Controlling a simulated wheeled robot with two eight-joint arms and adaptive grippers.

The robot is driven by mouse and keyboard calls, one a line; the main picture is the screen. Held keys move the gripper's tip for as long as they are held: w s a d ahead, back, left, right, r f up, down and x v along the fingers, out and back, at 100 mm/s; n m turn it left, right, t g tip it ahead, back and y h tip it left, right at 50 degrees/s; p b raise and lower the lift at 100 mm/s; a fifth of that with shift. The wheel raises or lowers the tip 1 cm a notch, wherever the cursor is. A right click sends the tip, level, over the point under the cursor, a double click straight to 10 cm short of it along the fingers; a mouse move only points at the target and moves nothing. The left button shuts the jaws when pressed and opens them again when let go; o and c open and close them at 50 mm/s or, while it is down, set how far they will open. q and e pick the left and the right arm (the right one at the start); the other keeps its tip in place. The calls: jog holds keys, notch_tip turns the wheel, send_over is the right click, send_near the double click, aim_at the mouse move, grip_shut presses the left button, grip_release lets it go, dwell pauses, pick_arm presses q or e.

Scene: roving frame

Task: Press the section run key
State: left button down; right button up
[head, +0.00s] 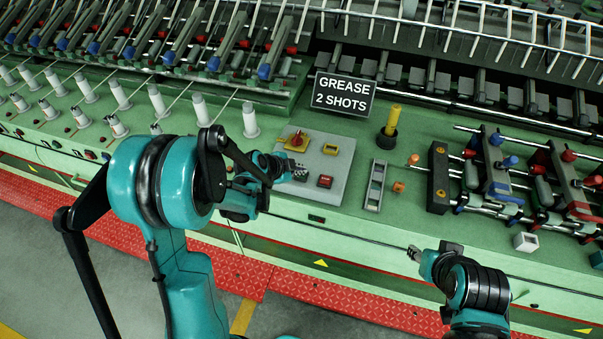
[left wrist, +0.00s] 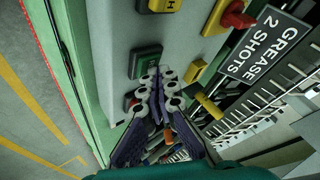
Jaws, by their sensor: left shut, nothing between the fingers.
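A grey panel (head: 343,167) on the green machine bed carries several keys. In the left wrist view a green key (left wrist: 143,62) in a dark frame sits partly behind my fingertips. A red key (left wrist: 129,102) lies below it and a yellow key (left wrist: 164,4) with a dark letter above. The red key also shows in the head view (head: 325,181). My left gripper (head: 299,172) is shut and empty, its tips (left wrist: 160,82) over the green key's edge; I cannot tell if they touch it. In the head view the gripper hides that key. My right gripper (head: 414,254) hangs before the bed.
A red knob on yellow (head: 297,140) and another yellow key (head: 330,149) sit at the panel's far side. A GREASE 2 SHOTS sign (head: 343,95) stands behind. A yellow post (head: 393,119) and a grey slotted block (head: 375,185) stand to the right. White bobbins line the left.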

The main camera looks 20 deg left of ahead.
pick_arm(q)
jog(key=shift+r, duration=0.1)
jog(key=shift+r+p, duration=0.5)
jog(key=shift+r, duration=0.25)
jog(key=shift+r+p, duration=1.7)
jog(key=shift+r, duration=0.8)
jog(key=shift+f, duration=0.1)
